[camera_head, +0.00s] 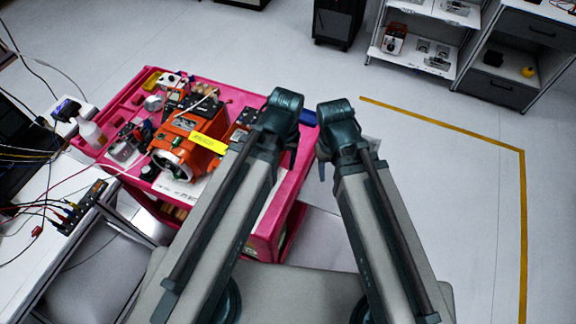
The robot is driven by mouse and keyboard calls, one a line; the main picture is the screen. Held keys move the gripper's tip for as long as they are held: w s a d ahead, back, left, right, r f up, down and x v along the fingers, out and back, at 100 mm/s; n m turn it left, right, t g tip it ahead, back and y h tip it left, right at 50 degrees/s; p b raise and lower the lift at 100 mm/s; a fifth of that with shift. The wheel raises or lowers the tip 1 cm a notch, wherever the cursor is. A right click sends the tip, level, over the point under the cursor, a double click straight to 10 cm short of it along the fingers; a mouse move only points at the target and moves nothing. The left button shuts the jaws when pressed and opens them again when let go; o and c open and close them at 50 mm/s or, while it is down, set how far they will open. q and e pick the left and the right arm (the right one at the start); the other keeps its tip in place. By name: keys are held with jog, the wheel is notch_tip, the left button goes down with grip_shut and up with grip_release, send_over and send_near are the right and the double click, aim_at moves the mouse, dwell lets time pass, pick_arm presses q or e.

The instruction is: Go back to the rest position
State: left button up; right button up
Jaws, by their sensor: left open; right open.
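My two arms reach forward from the bottom of the head view, side by side. My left gripper (291,150) is at the end of the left arm, over the right side of the pink cart (288,205). My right gripper (322,168) is just right of it, beside the cart over the floor. Both grippers are largely hidden behind their dark wrists; only small finger parts show. I see nothing held in either one.
A bench with cables (75,215) stands at the left. Shelves (418,50) stand at the back right. The floor (455,200) at right is clear, with a yellow line.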

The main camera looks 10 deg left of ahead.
pick_arm(q)
jog(key=s+d+m, duration=0.1)
jog(key=d+m, duration=0.1)
jog(key=m, duration=0.1)
jog(key=shift+s, duration=0.4)
notch_tip(320, 180, down, 17)
jog(key=b, duration=1.6)
jog(key=shift+r+b, duration=0.15)
jog(key=shift+b, duration=0.25)
